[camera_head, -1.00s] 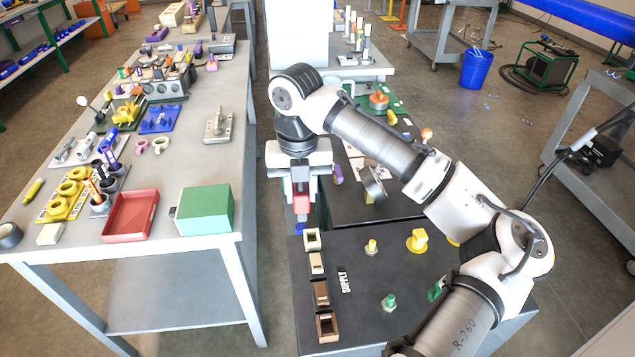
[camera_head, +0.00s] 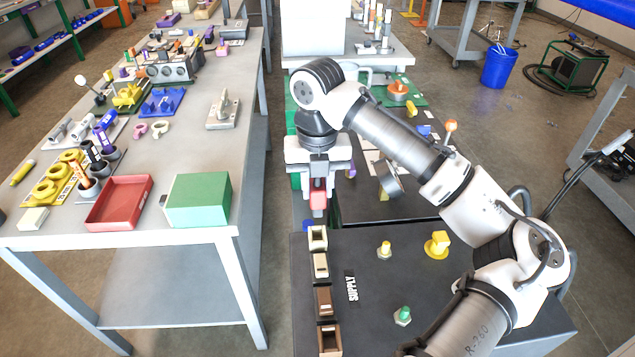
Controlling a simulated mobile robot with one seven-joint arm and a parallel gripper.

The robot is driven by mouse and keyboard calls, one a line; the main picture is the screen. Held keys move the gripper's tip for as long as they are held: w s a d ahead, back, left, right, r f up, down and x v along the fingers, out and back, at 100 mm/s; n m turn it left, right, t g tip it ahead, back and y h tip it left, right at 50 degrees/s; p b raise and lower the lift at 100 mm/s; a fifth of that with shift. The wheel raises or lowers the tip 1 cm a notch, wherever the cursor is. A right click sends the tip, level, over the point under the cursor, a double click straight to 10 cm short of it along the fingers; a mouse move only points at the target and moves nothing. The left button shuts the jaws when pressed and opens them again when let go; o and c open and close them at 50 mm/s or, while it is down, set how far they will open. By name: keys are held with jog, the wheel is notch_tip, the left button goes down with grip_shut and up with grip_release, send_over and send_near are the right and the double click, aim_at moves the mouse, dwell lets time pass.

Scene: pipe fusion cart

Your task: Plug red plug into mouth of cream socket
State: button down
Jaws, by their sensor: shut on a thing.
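My gripper (camera_head: 318,186) is shut on the red plug (camera_head: 318,199), which points down. The plug hangs upright just beyond the far end of a row of sockets on the dark cart top. The palest, the cream socket (camera_head: 317,238), is at the far end of this row, with its dark mouth facing up. The plug shows above it in the picture and apart from it. I cannot tell the exact height of the gap. The plug's upper part is hidden between the jaws.
Nearer in the row are a tan socket (camera_head: 320,265) and two brown sockets (camera_head: 323,301). A yellow-topped piece (camera_head: 384,250), a larger yellow piece (camera_head: 438,244) and a green piece (camera_head: 403,316) stand to the right. A blue object (camera_head: 308,225) shows behind the cream socket.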

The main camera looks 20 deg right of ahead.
aim_at(317, 206)
jog(key=shift+f+b, duration=1.75)
jog(key=shift+f, duration=1.05)
jog(key=shift+f+b, duration=1.15)
jog(key=shift+f, duration=1)
jog(key=c, duration=1)
grip_release()
jog(key=shift+r, duration=0.15)
notch_tip(317, 206, up, 14)
jog(key=shift+f, duration=0.15)
